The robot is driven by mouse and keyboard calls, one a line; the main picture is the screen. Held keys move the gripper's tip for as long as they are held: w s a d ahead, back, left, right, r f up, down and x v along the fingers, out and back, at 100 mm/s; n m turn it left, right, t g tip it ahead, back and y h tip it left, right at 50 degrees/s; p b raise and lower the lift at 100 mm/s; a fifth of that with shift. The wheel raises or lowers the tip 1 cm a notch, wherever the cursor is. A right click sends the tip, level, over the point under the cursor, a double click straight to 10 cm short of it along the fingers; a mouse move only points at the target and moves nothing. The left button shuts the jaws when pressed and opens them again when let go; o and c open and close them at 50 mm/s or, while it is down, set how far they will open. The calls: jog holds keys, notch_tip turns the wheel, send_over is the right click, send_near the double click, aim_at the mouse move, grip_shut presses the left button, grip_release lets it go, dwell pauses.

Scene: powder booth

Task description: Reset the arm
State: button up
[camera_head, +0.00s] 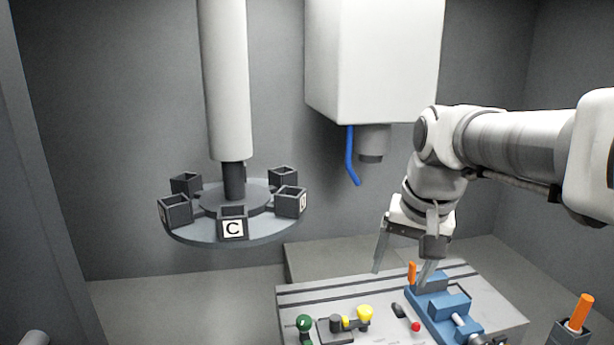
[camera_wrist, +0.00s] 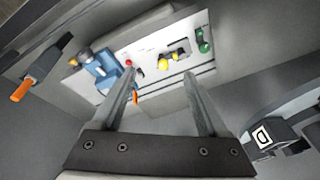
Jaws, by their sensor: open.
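My arm reaches in from the right in the head view. My gripper (camera_head: 401,270) points down above the slotted table, with its two fingers spread and nothing between them. The wrist view also shows my open gripper (camera_wrist: 165,98), with clear space between the fingers. A blue vise (camera_head: 441,304) is fixed on the table beneath the gripper's right finger. A small upright orange piece (camera_head: 412,272) shows at the vise's back left, close to that finger; I cannot tell if they touch.
The table (camera_head: 340,292) carries a green knob (camera_head: 304,323), a yellow knob (camera_head: 365,312) and a red-tipped lever (camera_head: 415,327). A carousel (camera_head: 232,228) with several box holders hangs left. A white spindle housing (camera_head: 375,60) with a blue hose (camera_head: 352,160) hangs behind. An orange-handled tool (camera_head: 580,311) stands at lower right.

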jog(key=s+f+n+t, duration=0.2)
jog(key=s+f, duration=0.3)
jog(key=s, duration=0.9)
jog(key=shift+a+n+h, duration=0.25)
jog(key=shift+n+h, duration=0.05)
jog(key=shift+n, duration=0.5)
jog(key=shift+a, duration=0.15)
